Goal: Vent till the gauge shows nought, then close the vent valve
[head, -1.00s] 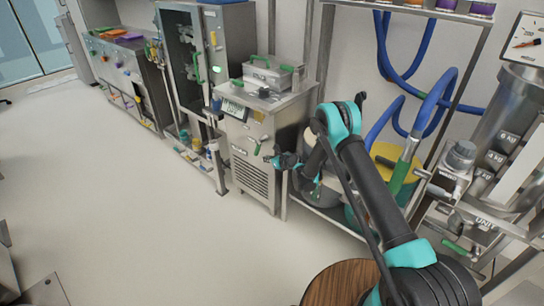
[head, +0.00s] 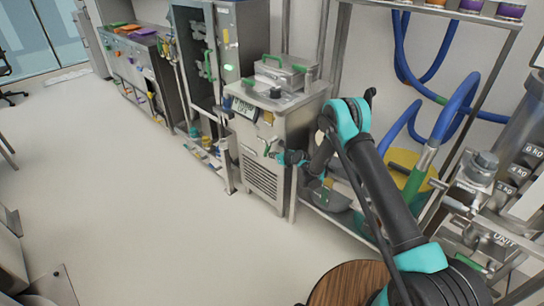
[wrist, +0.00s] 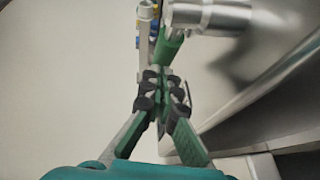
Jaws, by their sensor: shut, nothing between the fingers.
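My gripper (head: 284,158) is beside the front of a steel machine (head: 262,178), close to a small green lever (head: 267,149). In the wrist view my gripper (wrist: 161,88) is shut and empty. A green handle (wrist: 169,46) on a steel fitting (wrist: 210,16) is just beyond the fingertips; whether they touch it I cannot tell. I cannot tell whether this lever is the vent valve. The gauge's dial is out of view; only a pale edge shows at the right border of the head view.
A lidded steel box (head: 280,72) sits on the machine. To the right are a rack with blue hoses (head: 453,105), a yellow container (head: 405,170) and a steel column with kg labels (head: 510,165). A round wooden top (head: 350,284) is near me.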

